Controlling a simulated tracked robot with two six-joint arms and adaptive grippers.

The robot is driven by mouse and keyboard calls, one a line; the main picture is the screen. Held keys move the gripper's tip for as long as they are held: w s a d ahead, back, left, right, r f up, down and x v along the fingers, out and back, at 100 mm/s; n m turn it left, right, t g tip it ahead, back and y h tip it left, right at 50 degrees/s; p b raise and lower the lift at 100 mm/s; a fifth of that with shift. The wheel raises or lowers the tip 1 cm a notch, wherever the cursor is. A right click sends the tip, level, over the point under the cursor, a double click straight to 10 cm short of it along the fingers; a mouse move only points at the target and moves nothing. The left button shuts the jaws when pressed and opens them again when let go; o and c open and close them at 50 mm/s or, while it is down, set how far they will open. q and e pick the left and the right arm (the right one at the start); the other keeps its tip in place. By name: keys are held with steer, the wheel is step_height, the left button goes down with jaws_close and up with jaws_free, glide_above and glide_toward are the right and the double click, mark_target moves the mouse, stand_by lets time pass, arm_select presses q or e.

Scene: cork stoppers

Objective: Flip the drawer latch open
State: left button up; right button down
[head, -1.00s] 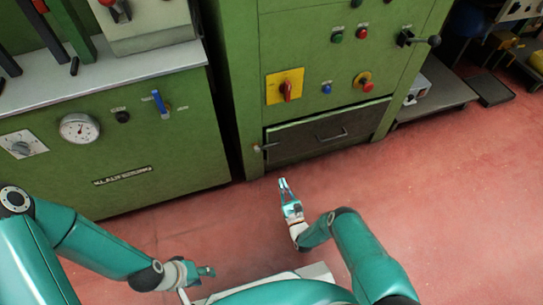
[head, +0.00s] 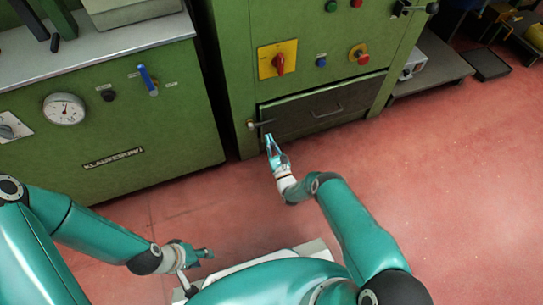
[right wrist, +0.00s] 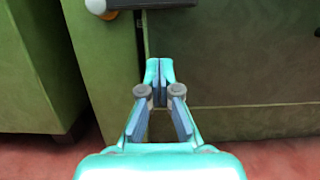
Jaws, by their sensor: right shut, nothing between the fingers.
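The drawer latch (head: 262,123) is a small lever with a pale end at the upper left corner of the dark drawer (head: 318,109) in the green cabinet. It lies roughly level, pointing right. In the right wrist view the latch (right wrist: 150,4) is cut by the top edge, with an orange part below its pale end. My right gripper (head: 269,137) is shut and empty, just below the latch; in the right wrist view its tips (right wrist: 160,66) are together in front of the cabinet, apart from the latch. My left gripper (head: 206,253) hangs low over the floor; its opening is unclear.
A yellow plate with a red rotary switch (head: 279,62) sits above the drawer. A green machine cabinet (head: 130,130) with a gauge stands to the left, a narrow gap between them. Red floor (head: 430,200) is open to the right.

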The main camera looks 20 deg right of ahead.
steer(key=r, duration=0.1)
steer(key=r+p, duration=0.2)
steer(key=r, duration=0.1)
steer(key=shift+w+r, duration=0.1)
steer(key=shift+w, duration=0.25)
steer(key=shift+d+r+n, duration=0.15)
steer(key=shift+n, duration=0.65)
